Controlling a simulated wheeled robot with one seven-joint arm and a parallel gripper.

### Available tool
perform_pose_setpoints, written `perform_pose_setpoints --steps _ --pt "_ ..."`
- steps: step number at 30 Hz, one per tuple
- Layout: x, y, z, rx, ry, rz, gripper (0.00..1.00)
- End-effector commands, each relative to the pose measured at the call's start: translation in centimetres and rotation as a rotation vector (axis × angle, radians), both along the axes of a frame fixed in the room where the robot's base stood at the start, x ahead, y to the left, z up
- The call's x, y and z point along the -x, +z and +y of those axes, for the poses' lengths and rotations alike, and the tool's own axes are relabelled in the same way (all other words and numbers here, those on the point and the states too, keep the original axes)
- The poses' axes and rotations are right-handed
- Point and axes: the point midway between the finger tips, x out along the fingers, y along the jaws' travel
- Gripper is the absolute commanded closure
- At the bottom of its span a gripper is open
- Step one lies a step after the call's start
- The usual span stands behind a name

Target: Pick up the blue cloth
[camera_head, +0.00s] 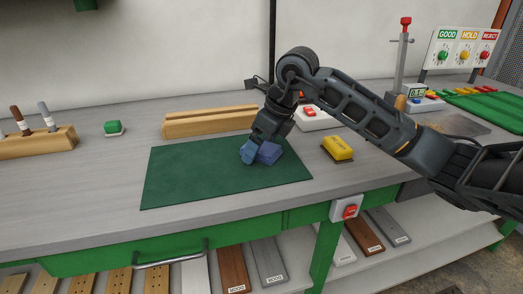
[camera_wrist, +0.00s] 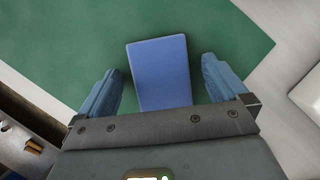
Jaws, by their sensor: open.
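The blue cloth (camera_head: 268,153) is a folded rectangular block lying on the green mat (camera_head: 200,174), near the mat's right part. In the wrist view the cloth (camera_wrist: 160,72) lies between the two blue fingers of my gripper (camera_wrist: 162,88), with a gap on each side. The near end of the cloth is hidden behind the gripper body. My gripper (camera_head: 252,153) is open and empty, over the cloth in the head view, partly covering it. I cannot tell its exact height above the mat.
A yellow block (camera_head: 337,148) sits right of the mat. A wooden beam (camera_head: 210,121) lies behind it. A white box with a red button (camera_head: 315,118) is behind my arm. The mat's left half is clear.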

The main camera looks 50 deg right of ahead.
Motion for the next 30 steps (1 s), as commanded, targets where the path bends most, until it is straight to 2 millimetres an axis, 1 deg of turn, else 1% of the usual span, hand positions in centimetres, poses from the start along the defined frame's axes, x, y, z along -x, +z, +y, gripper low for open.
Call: perform_pose_setpoints --steps 8,27,28,30 --pt "0.00 -0.09 0.00 0.000 0.000 0.000 0.01" --pt "0.01 -0.04 0.01 0.000 0.000 0.000 0.62" --pt "0.01 -0.04 0.01 0.000 0.000 0.000 0.65" --pt "0.01 -0.04 0.01 0.000 0.000 0.000 0.65"
